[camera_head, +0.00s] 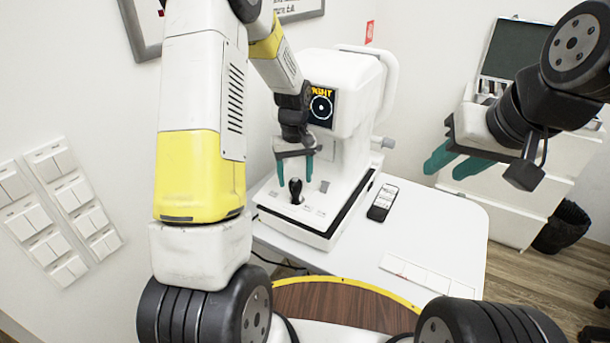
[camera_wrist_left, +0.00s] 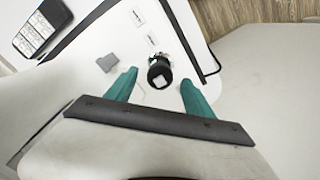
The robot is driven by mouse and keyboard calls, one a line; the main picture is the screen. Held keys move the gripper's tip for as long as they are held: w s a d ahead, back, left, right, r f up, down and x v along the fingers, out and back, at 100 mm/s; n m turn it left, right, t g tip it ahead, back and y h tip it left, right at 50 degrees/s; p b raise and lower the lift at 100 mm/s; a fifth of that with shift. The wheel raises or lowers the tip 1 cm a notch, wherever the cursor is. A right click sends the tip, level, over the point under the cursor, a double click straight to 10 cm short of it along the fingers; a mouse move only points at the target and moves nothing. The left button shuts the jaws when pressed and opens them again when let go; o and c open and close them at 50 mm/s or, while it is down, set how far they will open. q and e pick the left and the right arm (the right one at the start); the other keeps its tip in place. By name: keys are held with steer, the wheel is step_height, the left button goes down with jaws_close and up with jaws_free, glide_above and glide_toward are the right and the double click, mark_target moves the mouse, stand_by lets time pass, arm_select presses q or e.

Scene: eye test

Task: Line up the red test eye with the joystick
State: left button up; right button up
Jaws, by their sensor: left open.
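The white eye-test machine (camera_head: 345,85) stands on a white table. Its black joystick (camera_head: 296,186) rises from the base and also shows in the wrist view (camera_wrist_left: 159,72). My left gripper (camera_head: 294,178) is open just above the joystick. In the wrist view the joystick's top lies between the two teal fingers, with a gap on both sides. The machine's small screen (camera_head: 321,106) shows yellow letters, partly covered by my arm, and a white ring with a dot in it. I see no red test eye. My right gripper (camera_head: 446,170) is open and empty, right of the machine.
A phone (camera_head: 383,202) lies on the table (camera_head: 440,235) right of the machine's base. A pale strip of cards (camera_head: 428,276) lies near the front edge. White drawers (camera_head: 510,200) and a black bin (camera_head: 563,228) stand at the right. Wall switches (camera_head: 60,205) are at left.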

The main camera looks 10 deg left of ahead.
mark_target(297, 198)
arm_select(q)
steer(key=shift+f, duration=2.75)
steer(key=shift+c, duration=0.4)
jaws_close()
steer(key=shift+s+d, duration=0.9)
steer(key=shift+s, duration=0.25)
steer(key=shift+s+d, duration=0.1)
